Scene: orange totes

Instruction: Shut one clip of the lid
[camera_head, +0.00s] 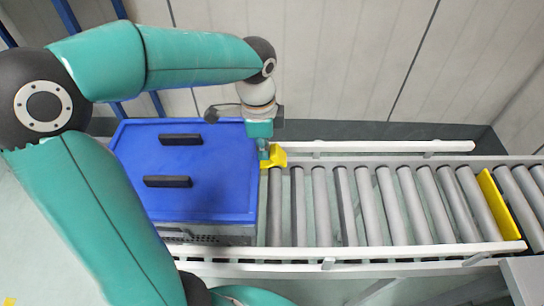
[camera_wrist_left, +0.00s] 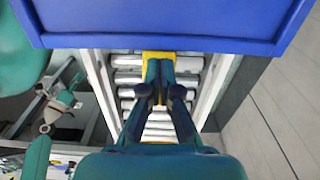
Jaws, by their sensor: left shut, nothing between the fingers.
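A blue lid (camera_head: 215,190) with two dark handles lies on a grey tote (camera_head: 225,230) at the left end of the roller line. Its edge also fills the top of the left wrist view (camera_wrist_left: 160,42). A yellow clip (camera_head: 278,155) sticks out at the lid's right edge, towards the back corner. It also shows just under the lid's edge in the left wrist view (camera_wrist_left: 157,56). My left gripper (camera_head: 264,153) is shut and empty, pointing down at the clip. In the left wrist view its fingertips (camera_wrist_left: 160,68) overlap the clip; I cannot tell whether they touch. My right gripper is not in view.
The roller conveyor (camera_head: 365,205) runs right from the tote and is empty. A pale wall stands behind.

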